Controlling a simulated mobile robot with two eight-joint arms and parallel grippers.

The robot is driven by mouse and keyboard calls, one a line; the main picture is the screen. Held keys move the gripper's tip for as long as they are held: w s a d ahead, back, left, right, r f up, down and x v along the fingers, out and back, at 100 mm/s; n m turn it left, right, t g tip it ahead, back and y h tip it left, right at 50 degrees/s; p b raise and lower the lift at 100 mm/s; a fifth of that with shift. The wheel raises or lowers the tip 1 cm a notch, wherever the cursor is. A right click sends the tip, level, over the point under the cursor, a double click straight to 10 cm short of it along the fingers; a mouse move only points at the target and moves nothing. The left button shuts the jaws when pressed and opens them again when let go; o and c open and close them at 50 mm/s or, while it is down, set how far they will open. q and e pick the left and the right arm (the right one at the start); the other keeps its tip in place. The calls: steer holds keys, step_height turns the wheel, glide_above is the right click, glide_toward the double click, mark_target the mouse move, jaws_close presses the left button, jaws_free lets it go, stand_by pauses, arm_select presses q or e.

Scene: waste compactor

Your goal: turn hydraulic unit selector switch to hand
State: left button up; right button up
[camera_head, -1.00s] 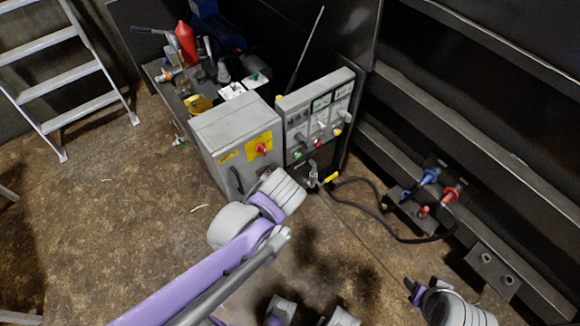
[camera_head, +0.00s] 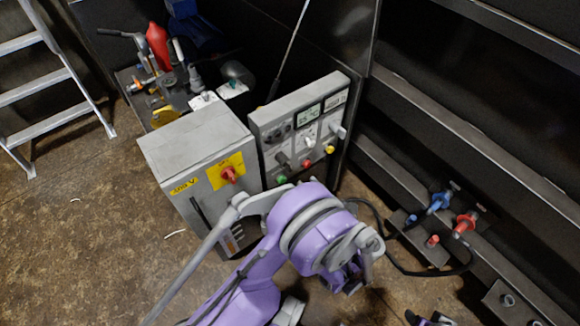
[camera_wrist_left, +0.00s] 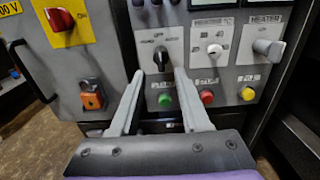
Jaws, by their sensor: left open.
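The hydraulic unit selector switch (camera_wrist_left: 161,59) is a black knob on the grey control panel (camera_wrist_left: 150,35), above a green button. My left gripper (camera_wrist_left: 159,76) is open in the left wrist view, its two grey fingers pointing at the panel on either side below the black knob. The fingers look apart from the knob; contact cannot be told. In the head view the panel (camera_head: 272,120) stands behind my purple left arm, which hides the gripper's fingers. The knob's exact setting is too small to read.
A white knob (camera_wrist_left: 215,52) and a grey heater knob (camera_wrist_left: 267,48) sit to the right, with red (camera_wrist_left: 206,97) and yellow (camera_wrist_left: 247,94) buttons below. A grey box with a red switch (camera_head: 229,174) stands left. Hoses and a metal frame are at the right.

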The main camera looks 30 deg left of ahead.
mark_target(291, 167)
arm_select(q)
steer(key=x, duration=1)
steer(key=shift+w+a+r, duration=0.1)
steer(key=shift+a, duration=0.05)
jaws_close()
